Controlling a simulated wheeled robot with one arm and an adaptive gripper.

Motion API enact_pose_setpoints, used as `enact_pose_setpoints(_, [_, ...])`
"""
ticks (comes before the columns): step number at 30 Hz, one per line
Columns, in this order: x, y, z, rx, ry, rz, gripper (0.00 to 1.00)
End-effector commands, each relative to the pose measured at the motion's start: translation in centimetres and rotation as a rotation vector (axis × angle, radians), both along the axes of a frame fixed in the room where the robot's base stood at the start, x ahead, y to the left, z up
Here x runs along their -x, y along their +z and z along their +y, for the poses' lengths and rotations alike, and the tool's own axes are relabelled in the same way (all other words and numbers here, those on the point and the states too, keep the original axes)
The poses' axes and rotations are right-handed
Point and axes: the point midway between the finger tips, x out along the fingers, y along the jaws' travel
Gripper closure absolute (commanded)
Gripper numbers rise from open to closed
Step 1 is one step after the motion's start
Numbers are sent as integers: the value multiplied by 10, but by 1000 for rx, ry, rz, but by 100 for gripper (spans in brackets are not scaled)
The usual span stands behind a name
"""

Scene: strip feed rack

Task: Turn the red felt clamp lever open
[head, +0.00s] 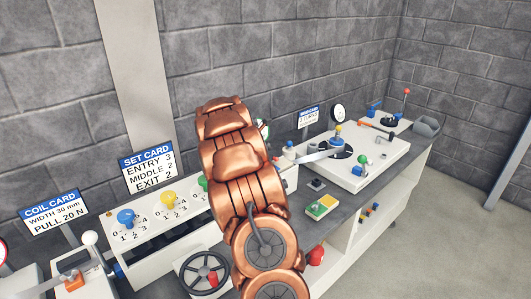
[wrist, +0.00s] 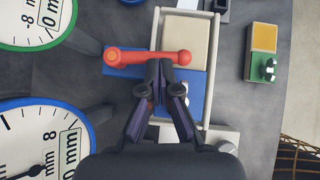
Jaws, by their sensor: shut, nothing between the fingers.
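The red lever (wrist: 150,57) is a short bar with a round knob at each end. In the head view my copper arm covers this spot, so the lever and gripper are hidden there.
Two dial gauges, blue-rimmed (wrist: 40,135) and green-rimmed (wrist: 38,20), stand left in the wrist view. A yellow-green button box (wrist: 262,52) lies right. In the head view, a handwheel (head: 204,274) and a knob panel (head: 165,220) are left of my arm; a white machine (head: 375,165) is right.

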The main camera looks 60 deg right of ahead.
Motion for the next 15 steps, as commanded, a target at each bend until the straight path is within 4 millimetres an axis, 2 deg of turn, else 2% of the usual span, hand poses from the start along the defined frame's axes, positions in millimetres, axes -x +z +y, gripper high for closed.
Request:
enact_pose_setpoints(1, [2, 5, -1, -2, 20, 1, 100])
enact_pose_setpoints(15, [4, -1, -4, -2, 113, -1, 100])
